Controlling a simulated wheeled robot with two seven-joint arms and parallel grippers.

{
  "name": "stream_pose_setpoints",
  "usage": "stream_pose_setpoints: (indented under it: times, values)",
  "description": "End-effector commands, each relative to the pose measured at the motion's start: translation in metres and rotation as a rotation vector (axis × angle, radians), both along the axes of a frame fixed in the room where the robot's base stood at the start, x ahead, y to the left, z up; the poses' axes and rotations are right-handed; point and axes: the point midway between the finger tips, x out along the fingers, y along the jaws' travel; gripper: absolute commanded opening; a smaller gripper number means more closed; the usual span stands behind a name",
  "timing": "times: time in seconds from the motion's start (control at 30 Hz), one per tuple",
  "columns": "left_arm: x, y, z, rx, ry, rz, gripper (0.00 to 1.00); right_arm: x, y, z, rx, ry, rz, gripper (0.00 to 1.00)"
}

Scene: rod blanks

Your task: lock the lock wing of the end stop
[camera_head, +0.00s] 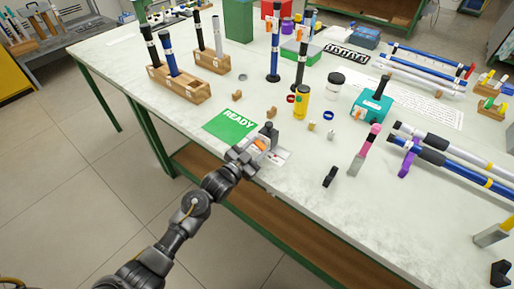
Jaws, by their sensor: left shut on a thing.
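What looks like the end stop (278,156) is a small grey metal piece near the table's front edge, just right of the green READY card. A small orange part, apparently its lock wing (262,144), shows at my left gripper (258,152). My left gripper reaches in from the front left and is shut at this orange part. The fingers hide much of the piece, so the wing's exact angle cannot be told. A dark upright block (270,130) stands right behind. My right gripper is not in view.
The green READY card (230,125) lies left of the gripper. Wooden racks with rods (180,87) stand at the back left. A yellow cylinder (302,102), a teal block (371,106) and a pink-topped tool (365,150) stand to the right. The table's front edge is close.

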Motion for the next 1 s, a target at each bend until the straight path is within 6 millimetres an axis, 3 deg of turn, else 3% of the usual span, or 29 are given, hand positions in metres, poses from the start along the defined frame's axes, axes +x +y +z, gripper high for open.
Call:
stream_pose_setpoints:
  times: [0.07,0.1,0.23,0.63,1.0]
  values:
    - [0.000,0.000,-0.001,0.000,0.002,-0.001,0.17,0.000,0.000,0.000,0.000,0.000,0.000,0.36]
    - [0.000,0.000,-0.001,-0.001,0.002,-0.001,0.45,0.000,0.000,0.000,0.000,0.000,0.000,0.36]
    - [0.000,0.000,0.000,-0.001,0.002,0.000,0.62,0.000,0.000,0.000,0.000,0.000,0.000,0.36]
    - [-0.008,0.006,-0.001,-0.001,0.002,0.000,0.62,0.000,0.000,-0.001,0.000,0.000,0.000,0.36]
    - [-0.065,0.047,-0.003,0.001,0.003,0.001,0.62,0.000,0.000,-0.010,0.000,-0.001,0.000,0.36]
